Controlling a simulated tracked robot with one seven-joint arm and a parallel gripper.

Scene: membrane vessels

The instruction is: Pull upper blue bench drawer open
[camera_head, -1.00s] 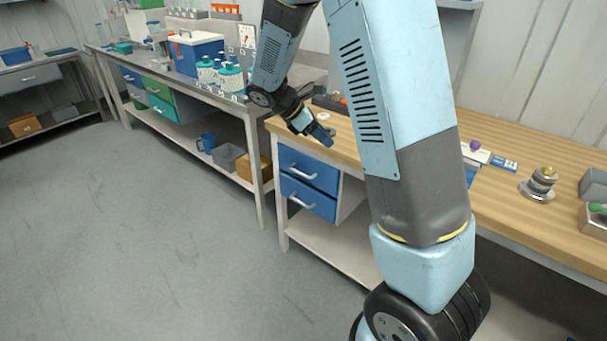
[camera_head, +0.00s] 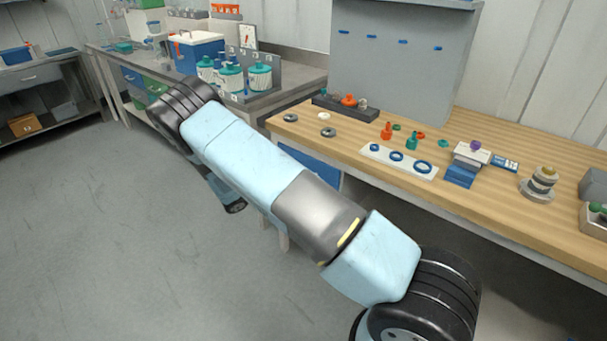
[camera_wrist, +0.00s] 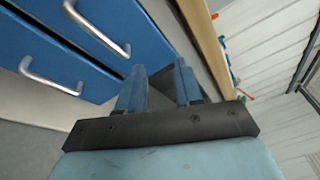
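The upper blue bench drawer (camera_head: 318,168) shows only in part in the head view, under the wooden bench top; my arm hides the rest. In the wrist view, the upper drawer (camera_wrist: 125,22) lies at the upper left, with its bar handle (camera_wrist: 100,32). The lower blue drawer (camera_wrist: 30,45) and its handle (camera_wrist: 50,80) are further left. My gripper (camera_wrist: 158,80) has its two blue fingers apart with an empty gap, to the right of and below the upper handle in the picture. I see no contact with the handle.
The wooden bench top (camera_head: 500,202) carries rings, small fittings and a white plate (camera_head: 400,164). A grey bench (camera_head: 300,85) with teal-lidded jars (camera_head: 230,78) stands behind to the left. Open grey floor (camera_head: 110,230) lies on the left.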

